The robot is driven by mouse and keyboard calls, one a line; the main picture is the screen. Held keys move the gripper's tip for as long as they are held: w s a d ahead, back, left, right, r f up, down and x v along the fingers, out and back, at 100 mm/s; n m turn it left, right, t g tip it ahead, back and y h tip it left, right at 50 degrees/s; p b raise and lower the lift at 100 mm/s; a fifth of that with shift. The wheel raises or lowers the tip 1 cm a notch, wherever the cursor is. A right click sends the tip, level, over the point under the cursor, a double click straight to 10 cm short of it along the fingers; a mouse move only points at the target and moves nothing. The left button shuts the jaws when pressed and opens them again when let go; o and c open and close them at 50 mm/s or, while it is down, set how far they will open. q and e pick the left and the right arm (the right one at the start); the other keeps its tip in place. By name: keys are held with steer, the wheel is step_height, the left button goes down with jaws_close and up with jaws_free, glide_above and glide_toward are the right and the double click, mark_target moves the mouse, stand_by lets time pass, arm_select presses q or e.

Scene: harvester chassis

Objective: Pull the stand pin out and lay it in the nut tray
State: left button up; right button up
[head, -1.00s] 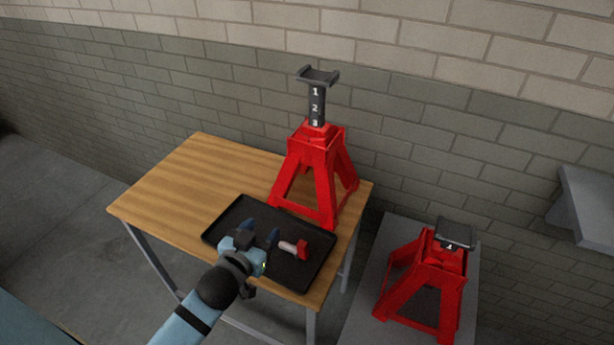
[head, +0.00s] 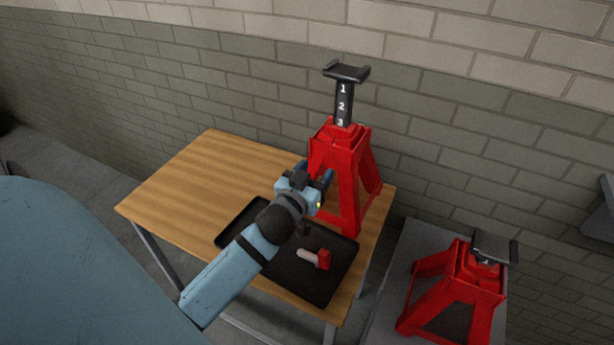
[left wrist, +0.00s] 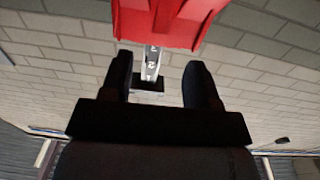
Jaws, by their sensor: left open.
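A pin with a pale shaft and a red head (head: 316,258) lies in the black tray (head: 318,288) on the wooden table. The red jack stand (head: 344,150) stands upright behind the tray, with its numbered dark post (head: 344,103) raised. My left gripper (head: 322,184) is open and empty, in front of the stand's red frame; I cannot tell whether it touches it. In the left wrist view its two fingers (left wrist: 160,70) are apart, with the red stand (left wrist: 165,22) and its post beyond them. The arm hides part of the tray. My right gripper is not in view.
A second red jack stand (head: 455,290), with its post low, stands on a grey surface (head: 405,262) right of the table. The left part of the wooden tabletop (head: 195,180) is clear. A brick wall (head: 240,85) stands behind.

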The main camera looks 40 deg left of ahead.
mark_target(331, 153)
arm_select(q)
steer(key=w, duration=0.3)
steer(key=w+a, duration=0.1)
steer(key=w, duration=0.4)
steer(key=shift+w+a+p, duration=0.35)
steer(key=shift+c, duration=0.4)
steer(key=c, duration=0.9)
steer(key=shift+o, duration=0.2)
steer(key=s+d, duration=0.1)
steer(key=s, duration=0.7)
steer(key=shift+d, duration=0.3)
steer(key=shift+s, duration=0.1)
steer(key=shift+r+p, duration=0.1)
steer(key=shift+p, duration=0.25)
